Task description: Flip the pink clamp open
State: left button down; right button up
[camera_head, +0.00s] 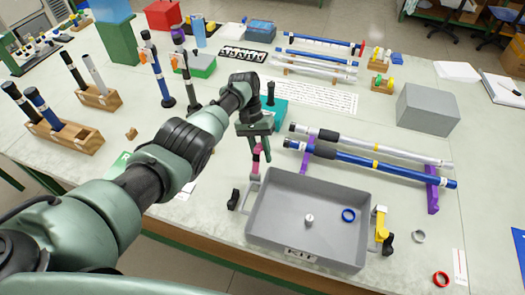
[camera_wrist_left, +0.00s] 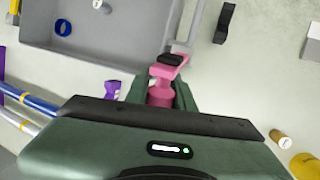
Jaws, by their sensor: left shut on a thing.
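The pink clamp (camera_head: 256,160) stands at the left corner of the grey tray labelled KIT (camera_head: 270,222). Its pink handle rises from a grey bracket, up to my left gripper (camera_head: 256,128). In the left wrist view the pink clamp (camera_wrist_left: 160,95) sits between the fingers of my left gripper (camera_wrist_left: 158,92), which is shut on it. A black pad shows on the clamp's pink end. The lower part of the handle is partly hidden by the gripper. My right gripper is not in view.
A yellow clamp (camera_head: 382,222) is at the tray's right side. The tray holds a blue ring (camera_head: 348,215) and a small whitish piece (camera_head: 309,219). Rods (camera_head: 375,164) lie on purple supports behind it. A grey box (camera_head: 428,110) stands to the right.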

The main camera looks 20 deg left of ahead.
aim_at(259, 143)
pick_arm(q)
jog(key=shift+s+f, duration=0.1)
jog(key=c, duration=1.2)
grip_release()
jog(key=v, duration=0.2)
jog(key=b+v, duration=0.1)
jog(key=v, duration=0.1)
jog(key=b+v, duration=0.1)
jog(key=v, duration=0.2)
jog(key=shift+w+f, duration=0.1)
jog(key=shift+w, duration=0.2)
jog(key=shift+r, duration=0.45)
